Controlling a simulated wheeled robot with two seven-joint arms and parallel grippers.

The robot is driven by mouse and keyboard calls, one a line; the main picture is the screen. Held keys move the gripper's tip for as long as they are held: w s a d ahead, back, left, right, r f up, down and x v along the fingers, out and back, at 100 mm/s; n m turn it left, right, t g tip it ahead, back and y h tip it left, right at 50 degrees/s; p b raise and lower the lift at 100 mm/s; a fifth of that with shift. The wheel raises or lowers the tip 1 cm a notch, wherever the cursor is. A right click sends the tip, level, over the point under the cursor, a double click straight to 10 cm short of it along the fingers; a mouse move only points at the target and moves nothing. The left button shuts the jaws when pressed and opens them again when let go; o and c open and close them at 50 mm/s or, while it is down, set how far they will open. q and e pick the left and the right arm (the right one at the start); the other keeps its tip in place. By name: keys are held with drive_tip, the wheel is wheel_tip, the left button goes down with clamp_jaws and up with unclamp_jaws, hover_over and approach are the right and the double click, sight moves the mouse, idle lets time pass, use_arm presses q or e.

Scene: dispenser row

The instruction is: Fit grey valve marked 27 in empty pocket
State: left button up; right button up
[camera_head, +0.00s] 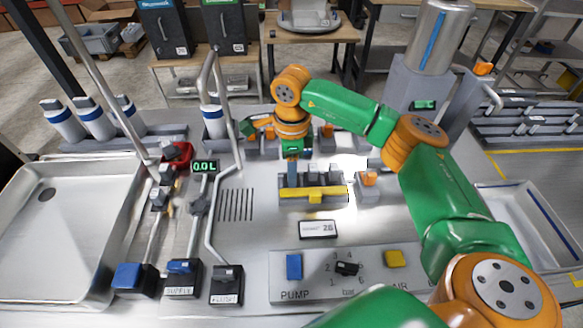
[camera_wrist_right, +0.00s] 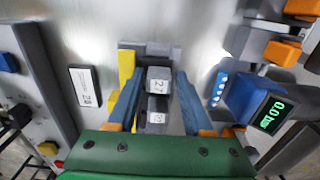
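The grey valve marked 27 (camera_wrist_right: 158,82) shows between the blue fingers of my right gripper in the right wrist view. A second labelled grey block (camera_wrist_right: 157,118) is just below it in that picture. My right gripper (camera_wrist_right: 159,74) is open, one finger on each side of the valve, with narrow gaps visible. In the head view, my right gripper (camera_head: 292,183) points down at the left part of a rack with a yellow front bar (camera_head: 325,194). Dark grey blocks (camera_head: 325,178) stand behind this bar. I cannot make out an empty pocket. My left gripper is not in view.
A control panel (camera_head: 325,282) is nearer me. An orange-topped block (camera_head: 368,180) stands right of the rack. Pipes and a 0.0L display (camera_head: 205,166) are at left.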

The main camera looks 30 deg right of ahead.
drive_tip(key=shift+o, duration=0.5)
drive_tip(key=shift+w, duration=0.1)
drive_tip(key=shift+r, duration=0.15)
wheel_tip(320, 180, up, 7)
drive_tip(key=shift+f+b, duration=0.1)
drive_tip(key=shift+b, duration=0.75)
